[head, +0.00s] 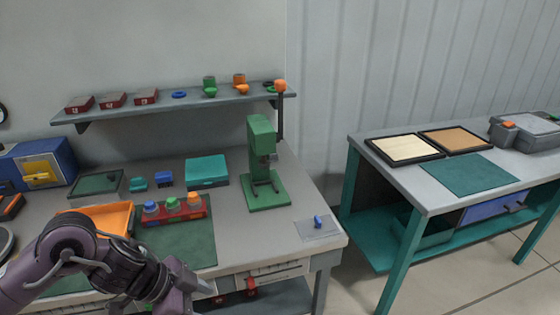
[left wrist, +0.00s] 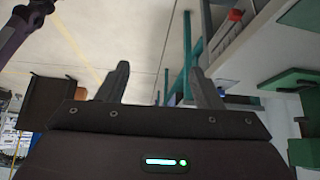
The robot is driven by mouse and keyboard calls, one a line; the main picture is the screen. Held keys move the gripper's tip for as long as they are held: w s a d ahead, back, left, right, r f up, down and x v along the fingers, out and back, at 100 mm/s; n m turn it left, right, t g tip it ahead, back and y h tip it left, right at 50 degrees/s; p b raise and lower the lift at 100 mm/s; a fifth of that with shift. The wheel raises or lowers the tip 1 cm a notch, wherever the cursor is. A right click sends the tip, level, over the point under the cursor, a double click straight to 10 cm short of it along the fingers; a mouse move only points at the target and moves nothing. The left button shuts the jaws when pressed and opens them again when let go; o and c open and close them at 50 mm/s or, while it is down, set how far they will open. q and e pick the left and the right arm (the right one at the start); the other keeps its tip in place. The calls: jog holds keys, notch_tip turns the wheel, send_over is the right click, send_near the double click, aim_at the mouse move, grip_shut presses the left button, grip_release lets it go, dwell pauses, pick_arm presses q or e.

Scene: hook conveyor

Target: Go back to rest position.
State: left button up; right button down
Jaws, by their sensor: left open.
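My left arm comes in from the lower left of the head view, in front of the workbench. Its gripper (head: 207,288) is partly cut off by the lower edge, near the bench's front edge. In the left wrist view the two fingers of my left gripper (left wrist: 159,78) stand well apart. A purple arm link of mine shows at the upper left there. My right gripper is in neither view.
The workbench (head: 258,229) carries an orange tray (head: 112,216), a red holder with coloured pieces (head: 178,214), a green press (head: 262,165) and a teal box (head: 206,170). A shelf (head: 190,100) hangs behind. A second table (head: 412,178) stands right, with floor between.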

pick_arm(q)
jog(key=w+d+f+n+t+h, duration=0.2)
jog(key=w+f, duration=0.4)
jog(key=w, duration=0.3)
jog(key=w+a+f+n+t+y, duration=0.1)
jog(key=a+f+n, duration=0.2)
jog(key=f, duration=0.6)
jog(key=w+a+f+n+t+y, duration=0.1)
jog(key=w+a+f+n+t, duration=0.15)
jog(key=f, duration=0.75)
jog(key=s+a+f+n+g+y, duration=0.1)
jog(key=s+a+f+n+y, duration=0.15)
jog(key=s+f, duration=0.85)
jog(key=s+a+f+n+g+y, duration=0.1)
jog(key=s+a+f+g+y, duration=0.15)
jog(key=s+f, duration=0.8)
jog(key=s+f+g, duration=0.1)
jog(key=s+f, duration=0.4)
jog(key=s, duration=0.6)
jog(key=s+f+g+y, duration=0.1)
jog(key=s+f, duration=0.4)
jog(key=s, duration=0.5)
jog(key=shift+s+a+n+g+y, duration=0.15)
jog(key=shift+s+n+g+y, duration=0.2)
jog(key=shift+g, duration=0.25)
